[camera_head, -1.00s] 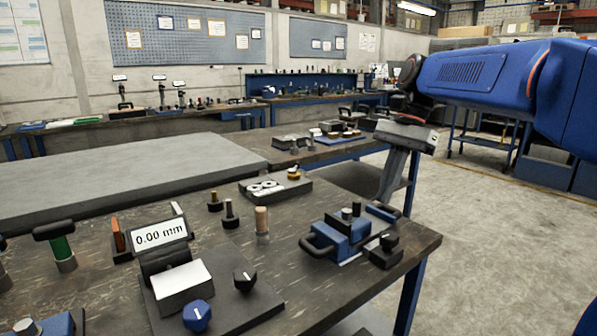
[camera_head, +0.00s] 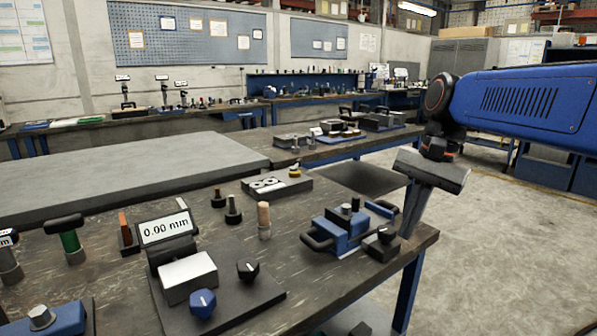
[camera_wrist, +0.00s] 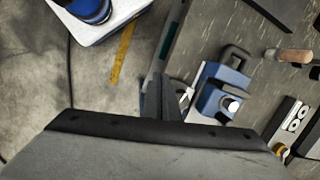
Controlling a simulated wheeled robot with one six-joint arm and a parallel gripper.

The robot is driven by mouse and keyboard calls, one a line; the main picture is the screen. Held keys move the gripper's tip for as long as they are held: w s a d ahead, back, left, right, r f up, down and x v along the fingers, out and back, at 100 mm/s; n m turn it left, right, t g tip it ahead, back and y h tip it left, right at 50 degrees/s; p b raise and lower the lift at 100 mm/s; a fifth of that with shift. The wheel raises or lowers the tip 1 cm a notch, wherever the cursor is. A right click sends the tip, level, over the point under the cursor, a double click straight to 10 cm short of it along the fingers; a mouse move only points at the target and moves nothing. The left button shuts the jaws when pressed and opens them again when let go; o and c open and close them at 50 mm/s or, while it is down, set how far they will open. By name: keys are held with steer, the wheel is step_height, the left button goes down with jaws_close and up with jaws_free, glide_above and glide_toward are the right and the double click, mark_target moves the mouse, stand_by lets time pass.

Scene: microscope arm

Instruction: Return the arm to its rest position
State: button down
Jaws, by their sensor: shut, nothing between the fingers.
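My blue arm (camera_head: 520,100) reaches in from the right of the head view, over the floor beside the bench. My gripper (camera_head: 409,234) hangs from it with the fingers pointing down, shut and empty. It is at the right edge of the bench, just right of a blue clamp-like fixture (camera_head: 352,234) in the picture. In the wrist view the closed fingers (camera_wrist: 160,78) show over the bench edge, left of the same fixture (camera_wrist: 212,100). I cannot tell how far the fingertips are from the bench.
The dark bench (camera_head: 330,275) carries a "0.00 mm" display (camera_head: 166,228), a blue knob (camera_head: 202,303), a black knob (camera_head: 247,268) and a wooden-handled tool (camera_head: 264,220). A second bench (camera_head: 345,150) stands behind. Open concrete floor (camera_head: 500,230) lies to the right.

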steer(key=s+d+f+n+t+h, duration=0.1)
steer(key=s+d+f+n+t, duration=0.1)
steer(key=s+f, duration=0.5)
steer(key=s+d+f+n+t+h, duration=0.1)
steer(key=s+d+f+n+t, duration=0.2)
steer(key=s+f+n, duration=0.3)
step_height(320, 180, down, 4)
steer(key=s+d, duration=0.1)
steer(key=s, duration=0.1)
steer(key=shift+s+d+h, duration=0.3)
